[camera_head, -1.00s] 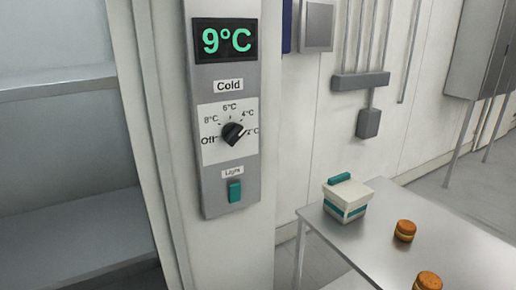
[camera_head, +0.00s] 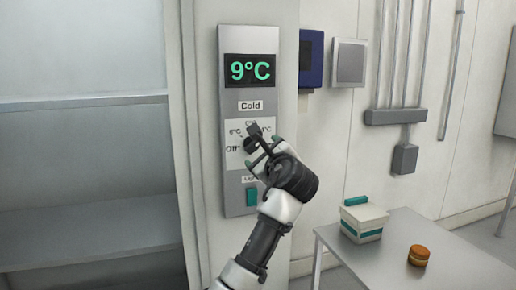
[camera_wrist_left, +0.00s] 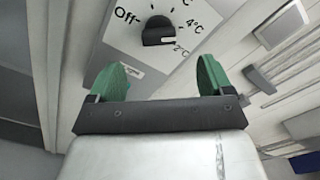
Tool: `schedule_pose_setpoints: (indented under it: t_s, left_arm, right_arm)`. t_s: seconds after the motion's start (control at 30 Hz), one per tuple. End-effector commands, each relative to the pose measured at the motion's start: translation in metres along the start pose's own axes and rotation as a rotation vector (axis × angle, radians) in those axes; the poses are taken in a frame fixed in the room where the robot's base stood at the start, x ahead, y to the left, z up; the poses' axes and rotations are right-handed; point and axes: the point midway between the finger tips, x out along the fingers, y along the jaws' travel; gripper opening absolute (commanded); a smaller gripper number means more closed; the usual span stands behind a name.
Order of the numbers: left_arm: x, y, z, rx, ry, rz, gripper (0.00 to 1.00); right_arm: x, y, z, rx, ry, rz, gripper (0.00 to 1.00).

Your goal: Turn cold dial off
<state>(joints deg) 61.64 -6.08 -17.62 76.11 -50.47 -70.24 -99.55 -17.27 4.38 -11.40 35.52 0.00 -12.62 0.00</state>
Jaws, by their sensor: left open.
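The black cold dial (camera_wrist_left: 157,31) sits on its white temperature scale in the left wrist view. Its white mark points toward 2°C, away from the "Off" label on the left. In the head view my arm covers much of the dial and scale. My left gripper (camera_head: 262,152) is in front of the panel at dial height, empty, with its green fingers apart. In the left wrist view the gripper (camera_wrist_left: 163,76) has its fingers apart below the dial, and the dial is not between them. The green display (camera_head: 250,70) reads 9°C. My right gripper is not in view.
A teal light switch (camera_head: 252,197) is below the dial on the same grey panel (camera_head: 235,38). Open shelves (camera_head: 85,100) are on the left. On the right, a metal table (camera_head: 395,262) holds a white and teal box (camera_head: 364,221) and a round orange-brown item (camera_head: 418,256).

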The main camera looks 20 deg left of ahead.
Motion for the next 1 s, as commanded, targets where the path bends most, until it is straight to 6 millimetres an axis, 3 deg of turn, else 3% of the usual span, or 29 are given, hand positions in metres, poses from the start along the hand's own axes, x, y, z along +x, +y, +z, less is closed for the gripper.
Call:
schedule_pose_setpoints:
  t_s: [0.3,0.5,1.0]
  left_arm:
    - [0.06,-0.001,0.001,0.002,0.002,0.002,0.81]
    - [0.086,0.0,0.0,0.0,0.003,0.002,0.81]
    - [0.099,0.001,-0.002,-0.002,0.004,-0.001,0.81]
  right_arm:
    - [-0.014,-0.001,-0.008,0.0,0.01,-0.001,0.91]
    - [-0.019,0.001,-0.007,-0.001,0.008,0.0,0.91]
    - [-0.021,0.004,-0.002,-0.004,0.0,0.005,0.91]
